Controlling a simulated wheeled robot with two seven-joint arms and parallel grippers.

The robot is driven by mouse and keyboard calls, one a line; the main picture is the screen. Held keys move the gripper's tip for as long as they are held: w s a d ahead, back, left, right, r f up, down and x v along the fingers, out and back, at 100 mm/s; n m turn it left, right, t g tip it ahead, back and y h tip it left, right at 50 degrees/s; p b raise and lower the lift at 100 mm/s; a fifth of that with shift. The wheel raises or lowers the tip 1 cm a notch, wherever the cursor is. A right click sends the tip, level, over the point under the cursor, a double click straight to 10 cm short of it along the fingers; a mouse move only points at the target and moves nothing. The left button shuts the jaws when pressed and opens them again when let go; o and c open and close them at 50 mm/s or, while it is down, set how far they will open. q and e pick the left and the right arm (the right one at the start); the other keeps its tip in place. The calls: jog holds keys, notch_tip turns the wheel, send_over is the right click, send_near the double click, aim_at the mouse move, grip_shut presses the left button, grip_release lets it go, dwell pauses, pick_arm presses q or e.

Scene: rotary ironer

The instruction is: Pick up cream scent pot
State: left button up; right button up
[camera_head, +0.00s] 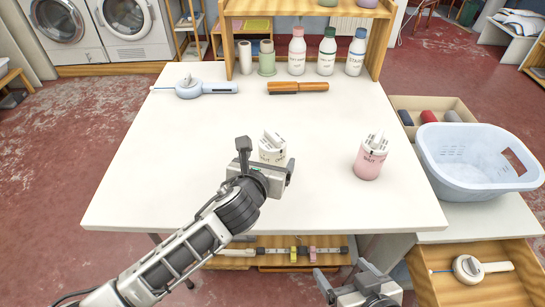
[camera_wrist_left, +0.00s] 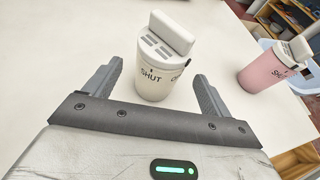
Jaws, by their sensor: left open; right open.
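The cream scent pot (camera_head: 272,150) stands upright on the white table, partly hidden behind my left gripper in the head view. In the left wrist view the cream scent pot (camera_wrist_left: 160,62) has a slotted lid with a raised tab and the word SHUT on its side. My left gripper (camera_head: 265,168) is open, and its two fingers (camera_wrist_left: 155,88) point toward the pot, one to each side of its near part, with gaps visible. My right gripper (camera_head: 345,280) is low at the bottom of the head view, in front of the table, empty.
A pink scent pot (camera_head: 369,160) stands to the right; it also shows in the left wrist view (camera_wrist_left: 268,68). Bottles (camera_head: 297,54) stand along the back. A laundry basket (camera_head: 470,185) is at right.

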aim_at(272, 156)
pick_arm(q)
jog(key=shift+f+x, duration=0.2)
jog(key=shift+x, duration=1.1)
jog(key=shift+f+x, duration=0.2)
jog(key=shift+x, duration=1.1)
jog(key=shift+s, duration=0.15)
jog(key=c, duration=1.1)
